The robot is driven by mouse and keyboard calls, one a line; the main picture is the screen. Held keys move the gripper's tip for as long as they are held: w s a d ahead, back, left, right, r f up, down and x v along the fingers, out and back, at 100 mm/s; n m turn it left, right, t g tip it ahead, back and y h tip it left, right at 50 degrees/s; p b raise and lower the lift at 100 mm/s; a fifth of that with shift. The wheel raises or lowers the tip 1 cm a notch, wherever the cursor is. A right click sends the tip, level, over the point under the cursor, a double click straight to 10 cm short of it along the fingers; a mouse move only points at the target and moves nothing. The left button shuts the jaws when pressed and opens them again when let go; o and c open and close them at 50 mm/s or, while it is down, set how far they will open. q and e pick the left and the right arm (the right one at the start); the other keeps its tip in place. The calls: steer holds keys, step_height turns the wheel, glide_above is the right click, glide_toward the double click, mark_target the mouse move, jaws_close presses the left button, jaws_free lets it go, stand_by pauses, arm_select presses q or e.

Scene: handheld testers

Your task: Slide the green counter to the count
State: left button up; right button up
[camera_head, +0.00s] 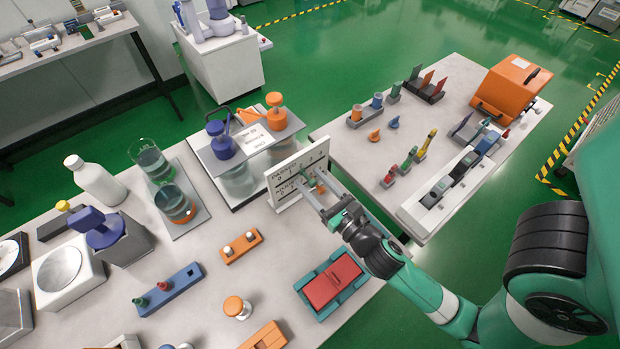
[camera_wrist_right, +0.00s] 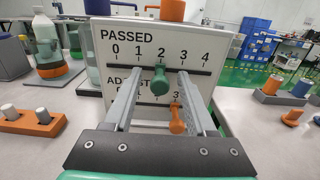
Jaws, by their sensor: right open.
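The white counter board (camera_head: 283,188) stands upright near the table's right edge, with PASSED and ADJUST rows. In the right wrist view, the board (camera_wrist_right: 218,50) has a PASSED scale from 0 to 4. The green counter (camera_wrist_right: 159,80) sits at the PASSED slot, under the 2. The orange counter (camera_wrist_right: 176,118) is on the lower row, near its 3. My right gripper (camera_wrist_right: 158,73) is open, with one finger on each side of the green counter and visible gaps. In the head view my right gripper (camera_head: 317,192) reaches the board's face. My left gripper is out of view.
A red block in a teal tray (camera_head: 334,283) lies below my right arm. An orange block with white knobs (camera_head: 241,247) is left of it. Pump bottles on a stand (camera_head: 235,165) are behind the board. A second table (camera_head: 365,165) stands to the right.

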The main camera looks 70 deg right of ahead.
jaws_close()
stand_by(1.3)
